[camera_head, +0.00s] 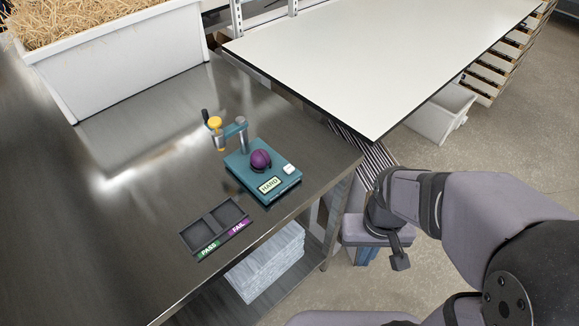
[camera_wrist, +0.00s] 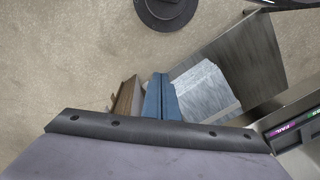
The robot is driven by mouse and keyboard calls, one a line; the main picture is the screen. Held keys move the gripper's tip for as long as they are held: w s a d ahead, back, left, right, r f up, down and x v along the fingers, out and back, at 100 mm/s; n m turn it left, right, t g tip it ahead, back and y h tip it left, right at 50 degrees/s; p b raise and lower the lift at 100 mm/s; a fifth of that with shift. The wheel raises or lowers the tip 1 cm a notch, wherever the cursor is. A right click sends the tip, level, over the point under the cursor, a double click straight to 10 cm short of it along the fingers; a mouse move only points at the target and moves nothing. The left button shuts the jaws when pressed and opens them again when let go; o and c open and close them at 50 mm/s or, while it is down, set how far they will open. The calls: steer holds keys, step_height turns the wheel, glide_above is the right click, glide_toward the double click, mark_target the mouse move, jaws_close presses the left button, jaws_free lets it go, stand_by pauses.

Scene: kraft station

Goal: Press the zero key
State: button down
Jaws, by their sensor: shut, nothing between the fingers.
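A teal bench device (camera_head: 250,180) stands on the steel table, with a post and a yellow-topped plunger (camera_head: 215,124) at its back left. A purple round fruit (camera_head: 260,159) rests on it under the arm of the post. A pale display (camera_head: 270,185) on its front seems to read "HARD". A small white key (camera_head: 289,169), likely the zero key, is at its right front corner; its print is too small to read. My gripper (camera_head: 400,262) is shut and empty, off the table's right edge, well right of and below the device. The wrist view does not show the device.
A dark two-compartment tray (camera_head: 214,227) with green PASS and purple FAIL labels lies in front of the device. A white bin of straw (camera_head: 120,62) stands at the back left. A white table (camera_head: 380,50) is behind. The steel table's right edge lies between gripper and device.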

steer(key=shift+r, duration=0.1)
steer(key=w+a+r+m+t+y+p, duration=0.1)
steer(key=w+a+r+m+y+p, duration=0.25)
steer(key=a, duration=0.65)
steer(key=w+a+r+m+y+p, duration=0.2)
steer(key=w+a+r+p, duration=0.25)
steer(key=a, duration=0.55)
steer(key=w+d+r+m+t, duration=0.1)
steer(key=w+r+m+t, duration=0.2)
steer(key=w+m, duration=0.4)
steer(key=w+d+r+m+t+h, duration=0.1)
steer(key=w+d+r+m+t, duration=0.1)
steer(key=w+m, duration=0.5)
steer(key=shift+w+d+r+m+t+b, duration=0.2)
steer(key=shift+r+m+t+b, duration=0.35)
steer(key=shift+m+t, duration=0.6)
